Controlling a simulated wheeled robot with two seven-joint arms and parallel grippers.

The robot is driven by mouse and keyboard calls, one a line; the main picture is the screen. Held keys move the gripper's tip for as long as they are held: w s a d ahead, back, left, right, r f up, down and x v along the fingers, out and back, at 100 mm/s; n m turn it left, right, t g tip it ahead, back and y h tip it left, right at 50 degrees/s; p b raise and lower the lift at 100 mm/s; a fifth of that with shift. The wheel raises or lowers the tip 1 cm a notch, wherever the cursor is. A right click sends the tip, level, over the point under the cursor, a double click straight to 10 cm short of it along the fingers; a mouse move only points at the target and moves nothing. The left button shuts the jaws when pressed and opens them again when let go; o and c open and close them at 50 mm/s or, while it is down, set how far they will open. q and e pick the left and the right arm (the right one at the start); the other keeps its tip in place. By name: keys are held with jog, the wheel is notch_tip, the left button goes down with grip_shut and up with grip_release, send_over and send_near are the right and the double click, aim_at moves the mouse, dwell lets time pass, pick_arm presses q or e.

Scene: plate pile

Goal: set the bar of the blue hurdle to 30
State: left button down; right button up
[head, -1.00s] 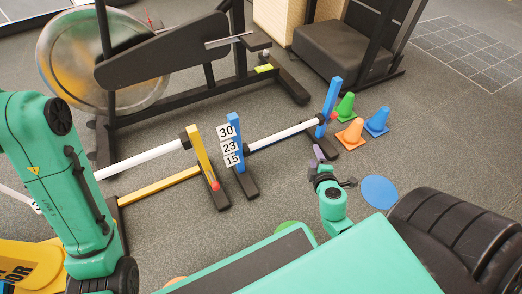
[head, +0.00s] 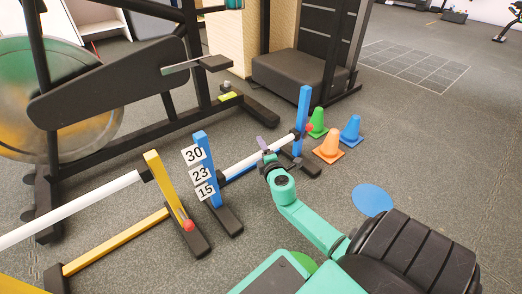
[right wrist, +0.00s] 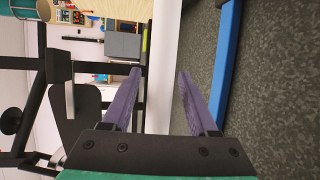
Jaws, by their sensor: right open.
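The blue hurdle has a left post (head: 209,165) with number plates 30, 23 and 15, and a right post (head: 302,118) with a red knob (head: 309,127). Its white bar (head: 240,164) runs between the posts, below the 30 plate; I cannot tell its exact mark. A blue rail (right wrist: 228,50) lies lower down. My right gripper (head: 264,148) is at the bar, right of its middle. In the right wrist view its purple fingers (right wrist: 158,90) are open, with the white bar (right wrist: 166,50) showing between them. Contact cannot be told. My left gripper is out of view.
A yellow hurdle (head: 166,190) with a white bar stands close on the left. Green (head: 317,122), orange (head: 329,146) and blue (head: 351,131) cones stand beyond the right post. A blue disc (head: 372,199) lies on clear floor. A black exercise machine (head: 110,80) stands behind.

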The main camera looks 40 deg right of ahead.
jog(key=shift+w+d, duration=0.15)
jog(key=shift+w, duration=0.2)
grip_shut()
jog(key=shift+f, duration=0.1)
dwell(1.1)
